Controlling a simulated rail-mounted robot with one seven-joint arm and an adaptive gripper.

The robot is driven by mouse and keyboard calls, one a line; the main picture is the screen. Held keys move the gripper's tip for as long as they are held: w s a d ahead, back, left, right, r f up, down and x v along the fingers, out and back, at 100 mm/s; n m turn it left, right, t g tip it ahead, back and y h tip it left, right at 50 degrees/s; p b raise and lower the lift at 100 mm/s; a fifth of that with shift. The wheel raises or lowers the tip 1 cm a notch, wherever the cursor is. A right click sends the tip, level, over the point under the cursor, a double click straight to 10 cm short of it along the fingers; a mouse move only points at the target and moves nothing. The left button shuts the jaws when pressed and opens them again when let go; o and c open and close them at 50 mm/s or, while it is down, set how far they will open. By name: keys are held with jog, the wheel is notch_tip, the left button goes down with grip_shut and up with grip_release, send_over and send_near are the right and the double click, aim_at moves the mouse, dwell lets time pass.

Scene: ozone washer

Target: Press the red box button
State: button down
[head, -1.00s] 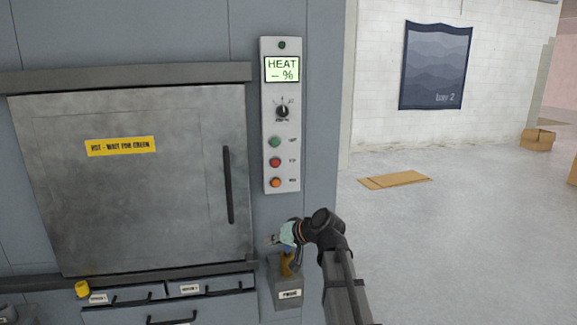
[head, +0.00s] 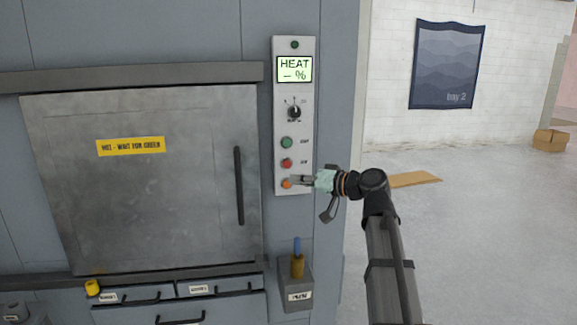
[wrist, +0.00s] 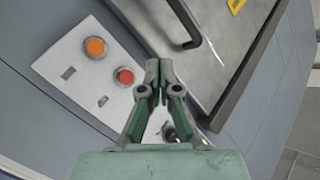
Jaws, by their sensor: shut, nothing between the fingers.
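The red button (head: 287,163) sits on the pale control panel (head: 280,110), between a green button (head: 287,142) above and an orange button (head: 287,183) below. In the wrist view the red button (wrist: 124,76) shows left of my fingers, with the orange button (wrist: 95,47) beyond it. My gripper (head: 297,181) is shut and empty, its fingertips pointing left at the panel's lower part, close to the orange button. In the wrist view my gripper (wrist: 159,68) has its fingertips together, to the right of the red button. I cannot tell whether the tips touch the panel.
A grey oven door (head: 150,190) with a vertical handle (head: 239,186) stands left of the panel. A small box (head: 297,285) below the panel holds a brown and blue tool (head: 297,262). A dial (head: 294,113) and HEAT display (head: 294,69) are above the buttons.

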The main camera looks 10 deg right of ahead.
aim_at(287, 164)
jog(key=shift+w, duration=0.1)
jog(key=shift+w+b, duration=0.55)
jog(key=shift+w, duration=3.8)
jog(key=shift+w, duration=0.15)
jog(key=shift+w+b, duration=0.25)
jog(key=shift+b, duration=0.1)
jog(key=shift+w, duration=0.5)
jog(key=shift+s+b, duration=0.1)
jog(key=shift+b, duration=0.2)
jog(key=shift+s, duration=0.85)
